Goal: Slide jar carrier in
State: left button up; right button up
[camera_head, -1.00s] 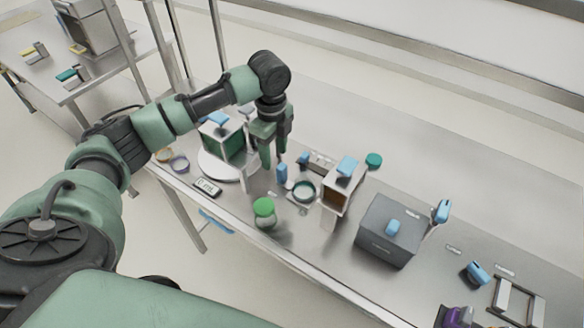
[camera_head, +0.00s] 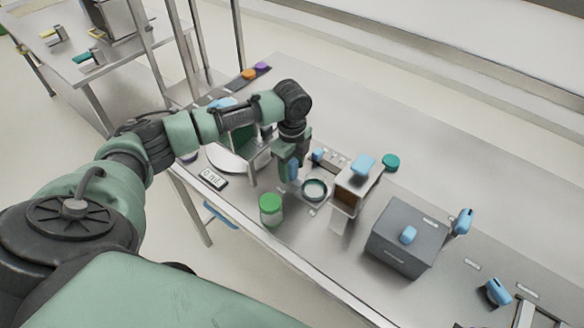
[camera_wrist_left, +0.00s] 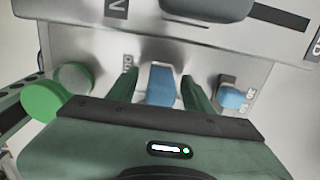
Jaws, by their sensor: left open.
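My left gripper (camera_head: 290,165) is open, pointing down over the steel bench. A small upright blue handle (camera_wrist_left: 160,85) stands between its fingers in the left wrist view; I cannot tell whether they touch it. In the head view this blue part (camera_head: 293,171) is partly covered by the fingers. Beside it is a dark teal ring (camera_head: 315,189) on a light plate; I cannot tell whether handle and ring are one jar carrier. A clear jar with a green lid (camera_head: 270,208) stands near the front edge. It also shows in the left wrist view (camera_wrist_left: 42,102). My right gripper is not in view.
A box-like stand with a blue-topped handle (camera_head: 362,165) is right of the ring. A grey box (camera_head: 405,238) stands farther right. A round white plate (camera_head: 238,158) and a small display (camera_head: 214,179) lie left. The bench's back strip is mostly clear.

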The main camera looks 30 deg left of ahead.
pick_arm(q)
jog(key=shift+f, duration=0.65)
grip_shut()
dwell(0.9)
